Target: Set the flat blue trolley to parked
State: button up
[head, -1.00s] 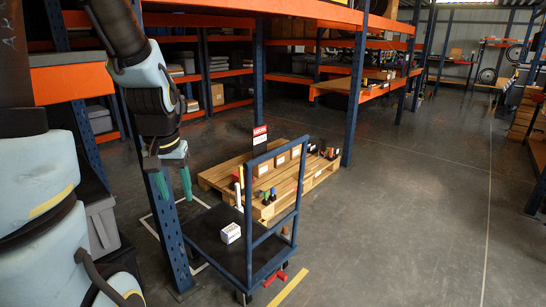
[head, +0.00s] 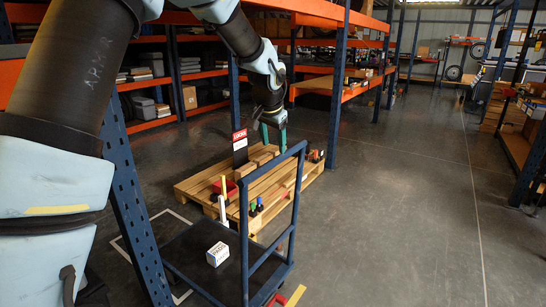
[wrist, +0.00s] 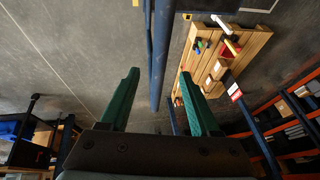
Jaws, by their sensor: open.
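The flat blue trolley has a dark deck (head: 185,253) and an upright blue tube handle frame (head: 244,235); it stands in the lower middle of the head view. A small red part (head: 276,299) shows low at its handle end, partly cut off by the picture's edge; its setting cannot be told. A white box (head: 217,254) sits on the deck. My gripper (head: 273,140) is open and empty, above and beyond the handle frame, over the pallet area. In the wrist view its green fingers (wrist: 158,90) are apart, and blue tubing crosses beyond them.
A wooden pallet (head: 190,187) with boxes, bottles and a red-and-white sign (head: 240,142) stands behind the trolley. A blue rack post (head: 130,215) rises at its left. Open floor (head: 400,220) lies to the right.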

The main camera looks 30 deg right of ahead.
aim_at(275, 159)
jog(key=x, duration=0.7)
jog(key=shift+p, duration=0.35)
jog(key=shift+c, duration=0.3)
grip_shut()
dwell(0.7)
